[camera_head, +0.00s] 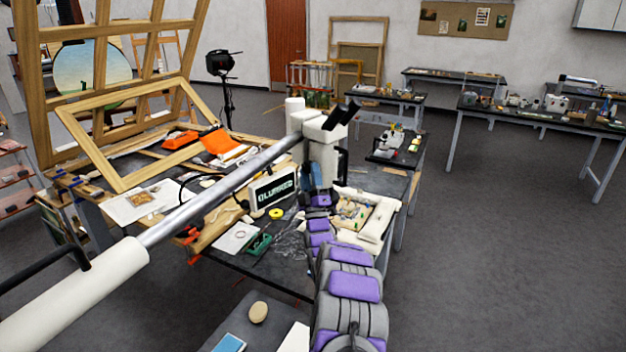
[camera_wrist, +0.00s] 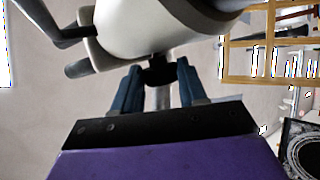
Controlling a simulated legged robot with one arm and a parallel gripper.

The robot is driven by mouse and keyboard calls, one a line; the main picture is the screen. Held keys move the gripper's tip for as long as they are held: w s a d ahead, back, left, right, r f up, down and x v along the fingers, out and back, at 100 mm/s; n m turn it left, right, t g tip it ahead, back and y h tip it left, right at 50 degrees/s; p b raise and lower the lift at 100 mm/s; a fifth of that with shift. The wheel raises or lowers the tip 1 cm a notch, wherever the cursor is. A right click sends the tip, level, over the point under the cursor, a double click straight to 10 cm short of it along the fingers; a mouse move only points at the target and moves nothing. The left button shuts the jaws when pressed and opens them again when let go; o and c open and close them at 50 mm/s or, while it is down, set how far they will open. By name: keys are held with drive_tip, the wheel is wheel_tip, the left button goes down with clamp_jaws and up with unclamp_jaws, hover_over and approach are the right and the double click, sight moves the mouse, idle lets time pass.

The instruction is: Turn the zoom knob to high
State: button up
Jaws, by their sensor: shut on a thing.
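The white microscope (camera_head: 322,152) stands over the workbench on a long grey boom, with dark eyepieces at its top right. In the wrist view its pale body (camera_wrist: 165,30) fills the top. My gripper (camera_head: 318,182) reaches up to the microscope's lower part. In the wrist view, my gripper's two blue fingers (camera_wrist: 158,70) stand on either side of a dark knob (camera_wrist: 158,76) under the body, and are shut on it. The knob's markings and setting are not visible. In the head view the knob is hidden.
The workbench (camera_head: 275,262) is crowded. A sign box (camera_head: 273,190) stands left of the microscope, and a tray of fragments (camera_head: 353,213) lies to the right. The boom (camera_head: 220,188) crosses above the bench. The floor (camera_head: 500,260) at right is clear.

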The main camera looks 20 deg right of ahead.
drive_tip(key=shift+w+a+r, duration=0.1)
drive_tip(key=shift+a, duration=0.25)
drive_tip(key=o, duration=1)
drive_tip(key=shift+a, duration=0.3)
drive_tip(key=shift+o, duration=0.2)
drive_tip(key=b+v, duration=0.3)
drive_tip(key=v, duration=1.4)
drive_tip(key=shift+f, duration=0.45)
drive_tip(key=shift+w+d, duration=0.15)
